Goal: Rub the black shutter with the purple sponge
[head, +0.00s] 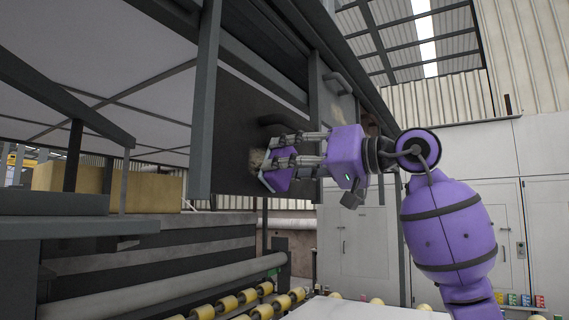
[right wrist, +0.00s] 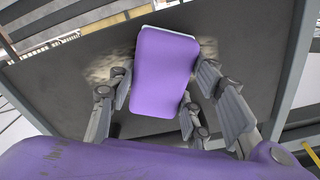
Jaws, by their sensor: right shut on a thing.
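The black shutter (head: 232,130) is a dark upright panel in the middle of the head view, with a dark handle on it. A pale, dusty smudge (right wrist: 112,62) shows on it in the right wrist view, on both sides of the sponge. The purple sponge (right wrist: 165,62) has a pale edge at its far end. My right gripper (head: 285,162) is shut on the sponge, which also shows in the head view (head: 277,178). The sponge's far end is at the shutter's face and appears to touch it. My left gripper is out of view.
A grey metal post (head: 206,100) stands along the shutter's left side. Yellow rollers (head: 246,296) and a long grey pipe (head: 180,284) lie below. A pale slab (head: 365,310) is at the bottom. Pale cabinets (head: 480,195) stand behind my right arm.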

